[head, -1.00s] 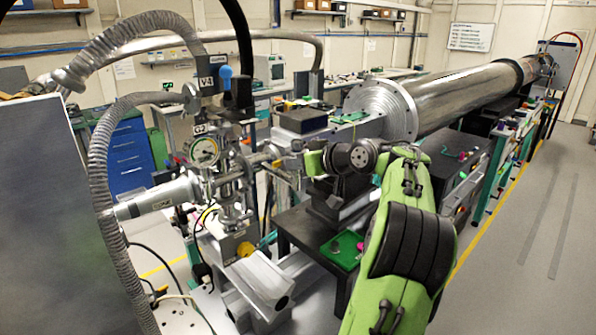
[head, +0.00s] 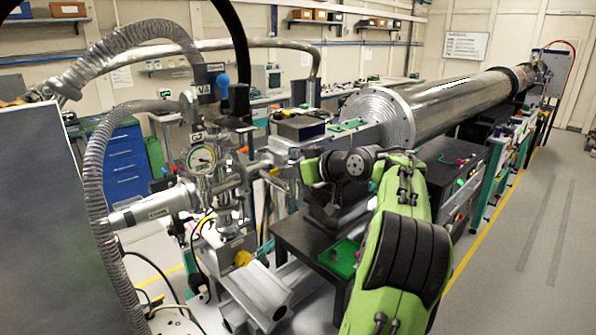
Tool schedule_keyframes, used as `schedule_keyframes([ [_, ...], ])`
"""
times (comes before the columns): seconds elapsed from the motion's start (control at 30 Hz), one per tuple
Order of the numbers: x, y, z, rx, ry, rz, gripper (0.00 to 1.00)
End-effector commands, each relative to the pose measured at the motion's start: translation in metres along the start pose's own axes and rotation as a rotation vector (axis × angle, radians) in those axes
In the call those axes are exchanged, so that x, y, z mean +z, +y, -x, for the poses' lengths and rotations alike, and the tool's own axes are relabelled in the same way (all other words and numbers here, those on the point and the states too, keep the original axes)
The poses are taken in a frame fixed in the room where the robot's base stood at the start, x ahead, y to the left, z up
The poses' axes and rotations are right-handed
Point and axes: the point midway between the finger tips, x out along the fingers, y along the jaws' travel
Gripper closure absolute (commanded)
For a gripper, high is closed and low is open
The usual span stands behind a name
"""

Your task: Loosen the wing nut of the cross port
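The cross port (head: 228,184) is a bare-metal vacuum cross left of centre, with a round dial gauge (head: 202,158) labelled G2 on its front and a grey cylindrical gauge head (head: 154,205) to the left. A metal side arm of the cross reaches right toward my wrist. The wing nut is too small to make out. My green arm comes up from the lower right and bends left at a dark joint. My gripper (head: 282,174) is at the right side of the cross, small and partly hidden by my wrist. I cannot tell whether it touches anything or how its fingers stand.
A valve with a blue knob (head: 223,80) stands above the cross. A ribbed hose (head: 97,190) arches at the left beside a grey panel (head: 40,215). A black table (head: 296,238) with a green tray (head: 340,258) lies below my arm. Open floor is at the right.

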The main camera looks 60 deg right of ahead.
Motion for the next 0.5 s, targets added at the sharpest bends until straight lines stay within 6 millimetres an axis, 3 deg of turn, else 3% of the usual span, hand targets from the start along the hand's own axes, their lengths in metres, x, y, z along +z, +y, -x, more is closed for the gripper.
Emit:
schedule_keyframes([
  [0.17,0.000,0.002,0.029,0.007,0.000,0.000,0.85],
  [0.5,-0.003,0.001,0.124,0.006,0.000,0.000,0.85],
])
